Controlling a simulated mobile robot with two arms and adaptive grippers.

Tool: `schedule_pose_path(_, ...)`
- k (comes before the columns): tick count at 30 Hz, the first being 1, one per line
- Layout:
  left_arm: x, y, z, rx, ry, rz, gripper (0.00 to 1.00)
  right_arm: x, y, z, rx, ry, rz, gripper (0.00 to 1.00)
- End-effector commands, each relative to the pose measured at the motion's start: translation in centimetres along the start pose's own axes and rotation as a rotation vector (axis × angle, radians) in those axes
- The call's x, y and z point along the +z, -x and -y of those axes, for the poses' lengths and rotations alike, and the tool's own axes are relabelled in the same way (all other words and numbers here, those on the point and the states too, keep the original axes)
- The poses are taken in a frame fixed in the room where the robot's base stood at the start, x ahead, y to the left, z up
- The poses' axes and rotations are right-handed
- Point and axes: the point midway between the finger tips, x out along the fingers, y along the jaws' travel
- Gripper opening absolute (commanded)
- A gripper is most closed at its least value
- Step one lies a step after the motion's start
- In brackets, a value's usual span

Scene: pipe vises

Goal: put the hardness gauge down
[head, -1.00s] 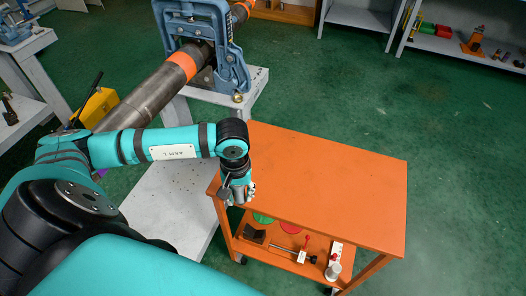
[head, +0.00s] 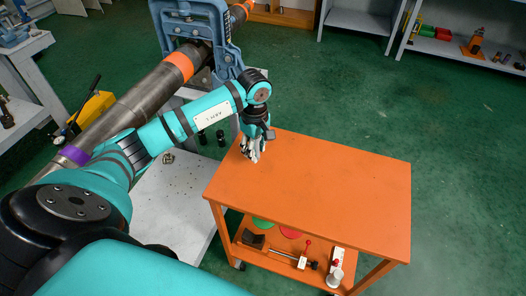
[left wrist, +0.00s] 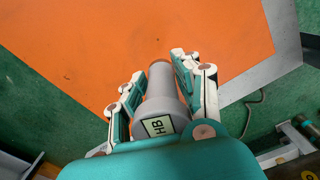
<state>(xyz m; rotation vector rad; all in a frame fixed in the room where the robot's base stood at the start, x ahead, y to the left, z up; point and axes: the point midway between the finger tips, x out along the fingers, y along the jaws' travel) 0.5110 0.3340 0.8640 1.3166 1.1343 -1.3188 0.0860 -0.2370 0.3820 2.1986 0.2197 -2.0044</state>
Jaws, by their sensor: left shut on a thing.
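The hardness gauge (left wrist: 160,110) is a grey cylinder with an HB label and a narrower brownish tip, seen in the left wrist view. My left gripper (left wrist: 158,75) is shut on it, one finger on each side. In the head view my left gripper (head: 252,152) is over the far left part of the orange cart top (head: 320,200). The gauge can hardly be made out there. I cannot tell whether its tip touches the top. My right gripper is not in view.
The cart top is otherwise bare. Its lower shelf holds a black block (head: 253,239), a rod tool (head: 298,261) and other items. Left of the cart are a grey bench (head: 175,215), a long pipe (head: 130,105) and a blue pipe vise (head: 225,55).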

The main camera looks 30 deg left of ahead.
Motion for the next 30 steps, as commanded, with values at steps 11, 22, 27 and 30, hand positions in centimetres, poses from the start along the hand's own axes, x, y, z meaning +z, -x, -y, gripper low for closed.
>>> schedule_pose_path(11, 1.2, -1.6, -1.8, -0.004, 0.0, 0.001, 0.0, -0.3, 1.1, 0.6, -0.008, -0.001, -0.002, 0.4)
schedule_pose_path(22, 1.1, -3.8, -1.9, 0.001, 0.0, -0.002, 0.0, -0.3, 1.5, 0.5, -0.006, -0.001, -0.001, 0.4)
schedule_pose_path(27, 1.1, -4.0, -1.8, 0.0, -0.001, -0.002, 0.38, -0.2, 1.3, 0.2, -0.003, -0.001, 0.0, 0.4)
schedule_pose_path(30, 1.1, -4.0, -1.8, 0.0, 0.0, -0.002, 0.51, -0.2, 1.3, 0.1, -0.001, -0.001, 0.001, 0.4)
